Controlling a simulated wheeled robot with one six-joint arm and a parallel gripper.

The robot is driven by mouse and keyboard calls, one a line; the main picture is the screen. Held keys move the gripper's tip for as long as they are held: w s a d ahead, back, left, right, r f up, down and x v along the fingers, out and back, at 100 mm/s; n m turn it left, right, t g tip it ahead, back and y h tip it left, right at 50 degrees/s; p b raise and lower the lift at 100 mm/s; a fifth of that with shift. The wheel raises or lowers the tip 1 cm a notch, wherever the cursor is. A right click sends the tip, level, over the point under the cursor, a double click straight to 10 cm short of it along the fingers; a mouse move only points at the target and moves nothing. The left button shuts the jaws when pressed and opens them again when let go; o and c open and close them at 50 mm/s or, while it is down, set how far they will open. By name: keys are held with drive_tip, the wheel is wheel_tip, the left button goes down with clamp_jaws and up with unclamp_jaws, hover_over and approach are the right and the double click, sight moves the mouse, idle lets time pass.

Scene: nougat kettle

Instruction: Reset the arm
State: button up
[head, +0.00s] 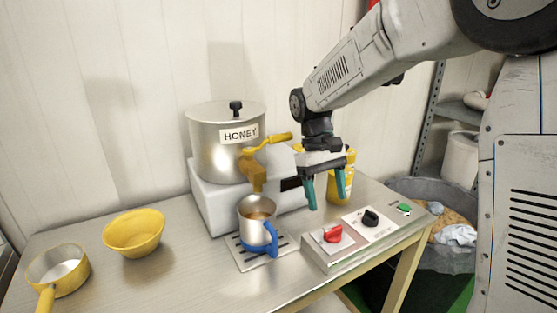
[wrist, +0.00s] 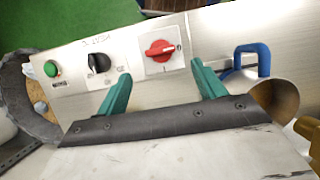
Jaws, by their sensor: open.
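My gripper (head: 326,190) is open and empty, its teal fingers pointing down above the back of the control box (head: 309,255). In the wrist view the gripper (wrist: 158,92) shows the red knob (wrist: 160,50) beyond and between its fingertips. The box also carries a black knob (head: 370,217) and a green button (head: 404,209). A metal mug (head: 247,222) with a blue handle stands upright on the drip grate (head: 248,263), under the tap (head: 258,177) of the honey kettle (head: 210,150). Something brown is in the mug.
A yellow bowl (head: 134,233) and a yellow-handled pan (head: 58,271) stand on the left of the metal table (head: 170,285). A yellow container (head: 341,187) stands behind my gripper. A grey bin (head: 458,258) with contents is on the right.

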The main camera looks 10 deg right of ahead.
drive_tip(key=s+d+r+m+t, duration=0.2)
drive_tip(key=s, duration=1.1)
drive_tip(key=s+d+r+m+t+y, duration=0.1)
drive_tip(key=s+d+r+t, duration=0.1)
drive_tip(key=s, duration=1)
drive_tip(key=shift+s+d+r+m+t, duration=0.25)
drive_tip(key=shift+s+r+m+t, duration=0.15)
drive_tip(key=shift+t, duration=0.3)
